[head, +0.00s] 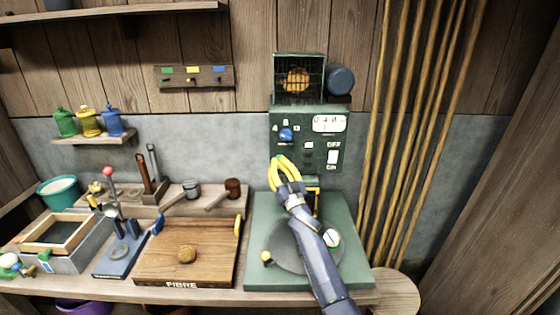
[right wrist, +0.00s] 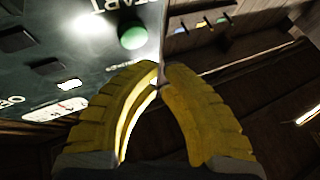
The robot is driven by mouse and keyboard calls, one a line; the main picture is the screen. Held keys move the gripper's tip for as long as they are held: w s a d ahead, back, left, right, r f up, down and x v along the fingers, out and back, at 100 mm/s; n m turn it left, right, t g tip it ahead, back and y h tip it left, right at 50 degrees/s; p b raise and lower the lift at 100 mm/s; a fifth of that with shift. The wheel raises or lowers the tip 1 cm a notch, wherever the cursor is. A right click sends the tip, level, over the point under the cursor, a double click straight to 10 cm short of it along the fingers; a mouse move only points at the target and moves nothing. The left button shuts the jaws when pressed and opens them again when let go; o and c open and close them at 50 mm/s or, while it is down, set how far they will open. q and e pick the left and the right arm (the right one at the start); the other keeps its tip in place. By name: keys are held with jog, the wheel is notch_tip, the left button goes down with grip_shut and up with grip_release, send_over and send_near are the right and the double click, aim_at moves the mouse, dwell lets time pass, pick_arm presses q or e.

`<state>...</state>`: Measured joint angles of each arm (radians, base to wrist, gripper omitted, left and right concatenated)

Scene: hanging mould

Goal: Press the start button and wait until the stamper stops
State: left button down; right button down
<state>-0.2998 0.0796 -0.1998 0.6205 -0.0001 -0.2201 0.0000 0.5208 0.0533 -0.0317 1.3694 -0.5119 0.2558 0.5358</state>
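The green stamping machine (head: 309,118) stands against the wall, with a blue knob (head: 286,134), a counter display (head: 329,124) and an OFF/ON switch (head: 333,157) on its panel. My right gripper (head: 281,160) is in front of the panel's lower left; its yellow fingers look shut and empty. In the right wrist view the green start button (right wrist: 133,36) is just beyond the fingertips (right wrist: 163,72), with a visible gap in the picture; contact does not show. The stamper is mostly hidden behind my right arm. My left gripper is out of view.
The machine's green base (head: 262,212) carries a round grey plate (head: 285,252), partly covered by my arm. A wooden board (head: 160,262) lies to its left, with mallets behind. Bamboo poles (head: 415,130) lean on the right.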

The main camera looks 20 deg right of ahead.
jog(key=shift+w+d, duration=0.25)
jog(key=shift+w, duration=0.5)
